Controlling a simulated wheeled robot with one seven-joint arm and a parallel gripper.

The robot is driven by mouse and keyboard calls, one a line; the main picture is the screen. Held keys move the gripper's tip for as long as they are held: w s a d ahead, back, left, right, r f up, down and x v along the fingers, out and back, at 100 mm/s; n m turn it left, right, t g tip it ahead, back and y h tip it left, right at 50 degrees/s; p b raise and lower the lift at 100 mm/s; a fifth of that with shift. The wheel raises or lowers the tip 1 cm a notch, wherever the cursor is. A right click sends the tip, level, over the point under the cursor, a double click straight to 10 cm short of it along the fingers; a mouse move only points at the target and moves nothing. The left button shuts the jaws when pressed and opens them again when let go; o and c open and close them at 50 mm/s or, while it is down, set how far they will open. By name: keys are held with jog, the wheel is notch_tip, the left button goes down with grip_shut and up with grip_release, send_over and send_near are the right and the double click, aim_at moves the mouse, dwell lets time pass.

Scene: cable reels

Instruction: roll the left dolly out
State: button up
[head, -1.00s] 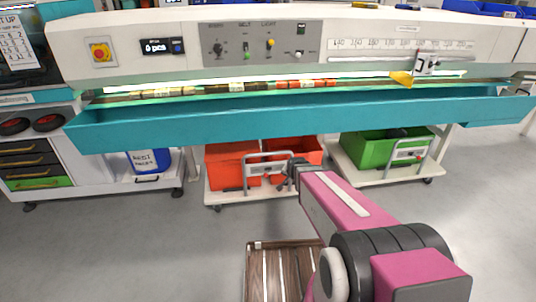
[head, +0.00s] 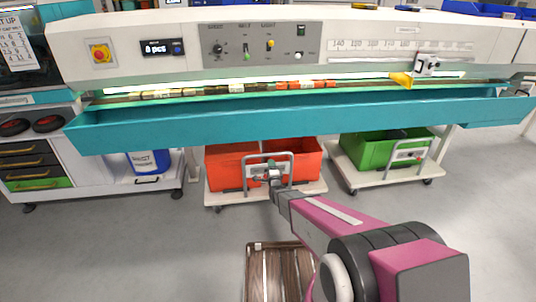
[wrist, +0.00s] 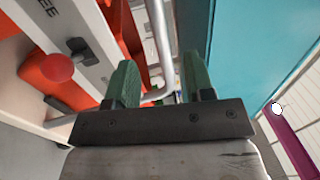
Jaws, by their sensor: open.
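The left dolly (head: 312,188) is a low white cart on casters under the teal conveyor trough, carrying orange-red bins (head: 232,168). A grey tubular handle (head: 292,165) with a small panel stands at its front. My gripper (head: 272,176) is in front of this handle, open, and hides part of the panel. In the wrist view, the two green fingers (wrist: 160,72) are apart, and the grey handle bar (wrist: 161,35) appears between them. I cannot tell if either finger touches it. A red knob (wrist: 58,68) on a pale plate is left of the fingers.
A second dolly (head: 362,178) with a green bin stands to the right. The teal trough (head: 290,120) overhangs both dollies. A blue-and-white container (head: 148,162) sits at left. A brown slatted platform (head: 282,275) is below my arm. Grey floor in front is mostly clear.

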jog(key=x, duration=1)
jog(key=shift+w, duration=0.25)
jog(key=shift+s, duration=0.1)
grip_shut()
